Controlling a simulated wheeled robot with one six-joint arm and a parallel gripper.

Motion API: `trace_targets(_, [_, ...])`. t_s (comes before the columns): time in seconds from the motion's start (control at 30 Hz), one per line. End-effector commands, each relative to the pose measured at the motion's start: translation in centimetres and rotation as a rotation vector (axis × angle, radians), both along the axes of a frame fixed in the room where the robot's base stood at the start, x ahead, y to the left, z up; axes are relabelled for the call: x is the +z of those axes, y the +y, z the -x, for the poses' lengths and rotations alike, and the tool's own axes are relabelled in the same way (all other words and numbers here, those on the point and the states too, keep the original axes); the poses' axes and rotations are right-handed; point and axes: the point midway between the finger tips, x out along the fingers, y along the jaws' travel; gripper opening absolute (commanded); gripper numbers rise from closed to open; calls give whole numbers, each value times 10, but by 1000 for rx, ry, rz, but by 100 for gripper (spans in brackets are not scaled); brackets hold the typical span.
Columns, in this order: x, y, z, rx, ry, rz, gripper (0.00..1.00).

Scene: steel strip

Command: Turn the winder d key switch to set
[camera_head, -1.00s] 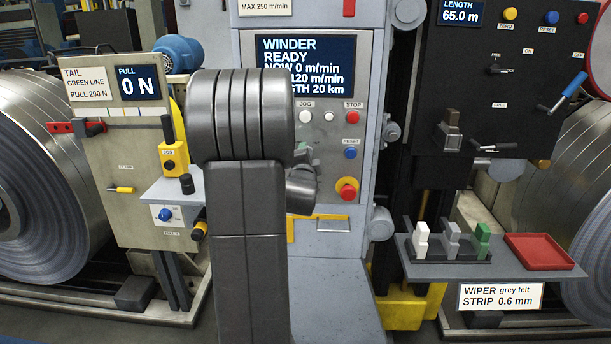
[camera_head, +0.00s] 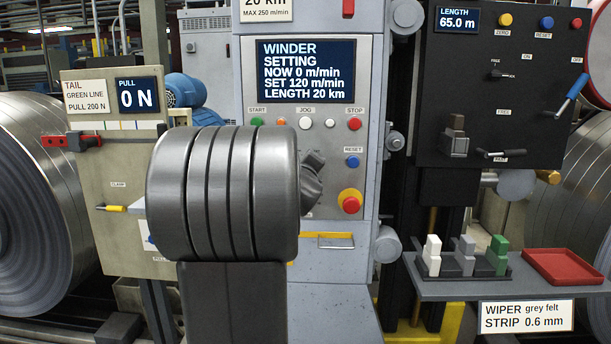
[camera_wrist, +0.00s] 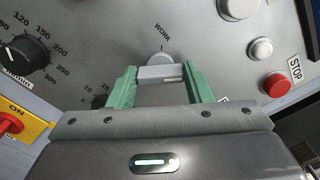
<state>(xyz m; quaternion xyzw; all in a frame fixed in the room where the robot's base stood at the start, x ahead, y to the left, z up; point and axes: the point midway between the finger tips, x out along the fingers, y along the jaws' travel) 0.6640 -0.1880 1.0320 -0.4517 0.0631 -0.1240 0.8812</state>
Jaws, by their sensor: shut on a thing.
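The winder panel's screen (camera_head: 306,70) reads "WINDER SETTING", now 0 m/min, set 120 m/min. The winder d key switch (camera_wrist: 161,57) is a round grey switch with a pale grip bar, under a "WORK" label in the wrist view. My gripper (camera_wrist: 160,73) has its green fingers closed on the sides of that bar. The other position labels are mostly hidden by the fingers and gripper body. In the head view my arm hides the switch and most of my gripper.
The red STOP button (camera_wrist: 277,85) and a white button (camera_wrist: 261,49) are right of my gripper. A black speed dial (camera_wrist: 22,50) and a red-yellow ON switch (camera_wrist: 12,123) are left. In the head view a red emergency button (camera_head: 350,202) is close beside my wrist.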

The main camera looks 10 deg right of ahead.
Motion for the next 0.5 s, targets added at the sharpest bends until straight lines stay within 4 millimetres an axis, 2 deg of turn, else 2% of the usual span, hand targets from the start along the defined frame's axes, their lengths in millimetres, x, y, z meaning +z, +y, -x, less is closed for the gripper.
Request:
trace_targets(0.2, [-1, -1, 0, -1, -31, -106, 23])
trace_targets(0.5, [0, 0, 0, -1, -47, -166, 23])
